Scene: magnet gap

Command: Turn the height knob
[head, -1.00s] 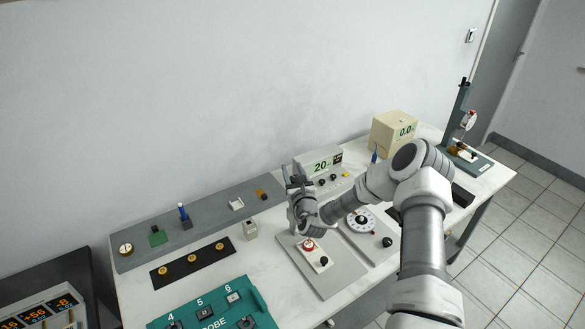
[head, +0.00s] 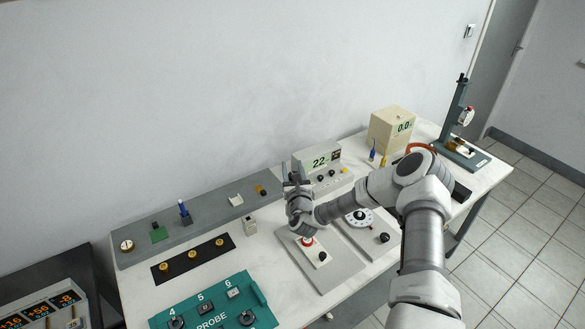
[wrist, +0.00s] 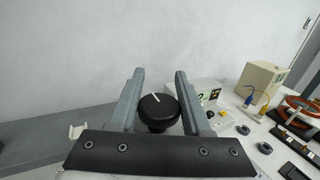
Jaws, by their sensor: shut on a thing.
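In the wrist view, a round black knob (wrist: 157,114) with a white pointer line sits between the two grey fingers of my gripper (wrist: 160,76). The pointer line leans up and slightly left. My gripper is shut on this knob. In the head view my gripper (head: 295,174) is in front of the white meter box (head: 316,164), which shows a green 22. The knob and its mount are hidden there by the gripper and wrist.
A teal panel (head: 215,305) is at front left. A grey shelf (head: 135,251) runs along the wall.

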